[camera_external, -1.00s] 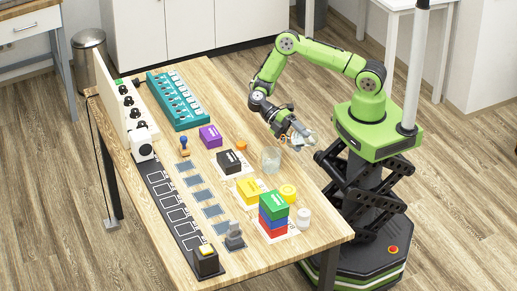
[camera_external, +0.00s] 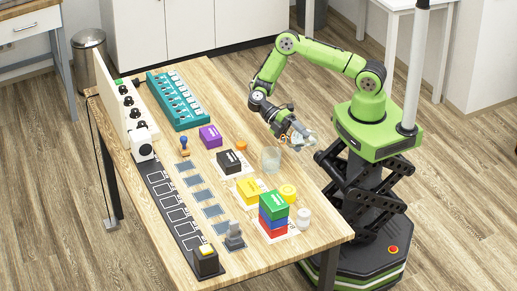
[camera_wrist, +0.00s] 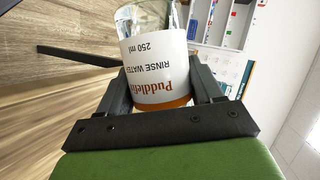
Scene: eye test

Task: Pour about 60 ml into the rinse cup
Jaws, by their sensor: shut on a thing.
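My gripper (camera_external: 297,136) is shut on a bottle, just right of and above the rinse cup, near the table's right edge. In the wrist view the bottle (camera_wrist: 158,72) sits between the two dark fingers. It has a clear end, a white label reading "RINSE WATER 250 ml" and an orange band. The bottle looks tilted, and it is small and partly covered by the gripper in the external view. The rinse cup (camera_external: 271,160), a clear glass, stands upright on the table, apart from the gripper. I cannot tell its liquid level or whether any liquid is flowing.
Left of the cup are a black box (camera_external: 230,162) and an orange piece (camera_external: 241,146). Yellow (camera_external: 250,190) and stacked green, red and blue boxes (camera_external: 273,208) stand nearer the front. A teal rack (camera_external: 178,100) is at the back. Bare table (camera_external: 235,100) lies behind the cup.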

